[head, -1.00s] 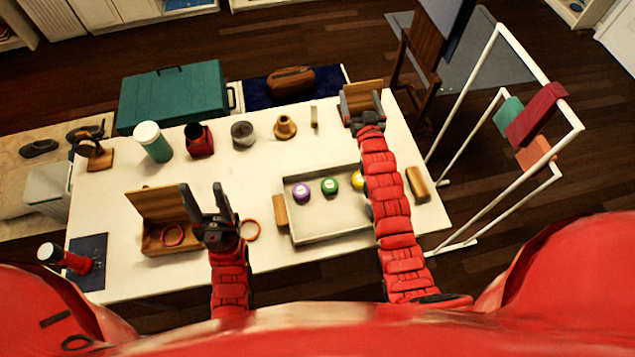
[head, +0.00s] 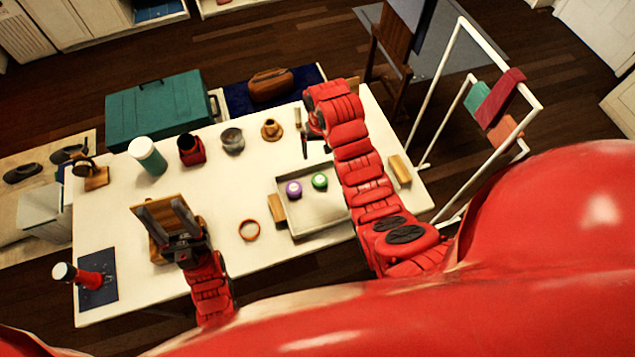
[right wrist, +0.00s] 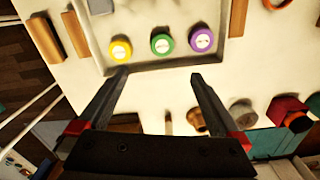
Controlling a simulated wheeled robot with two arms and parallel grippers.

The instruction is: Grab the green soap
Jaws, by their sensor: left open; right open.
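The green soap (head: 319,181) is a small round puck with a pale label. It lies in the grey tray (head: 303,228) on the white table, right of the purple soap (head: 293,189). In the right wrist view the green soap (right wrist: 162,44) sits between the yellow soap (right wrist: 120,48) and the purple soap (right wrist: 202,39). My right gripper (right wrist: 158,76) is open and empty, its fingertips at the tray's edge with the green soap beyond the gap. In the head view my right arm hides the yellow soap. My left gripper (head: 165,208) is open above the wooden box (head: 157,252).
Wooden blocks flank the tray, one at its left (head: 277,209) and one at its right (head: 399,170). A brown stand (head: 271,130), a jar (head: 232,140), a red holder (head: 191,150) and a white-lidded cup (head: 147,156) line the table's far side. An orange ring (head: 249,230) lies left of the tray.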

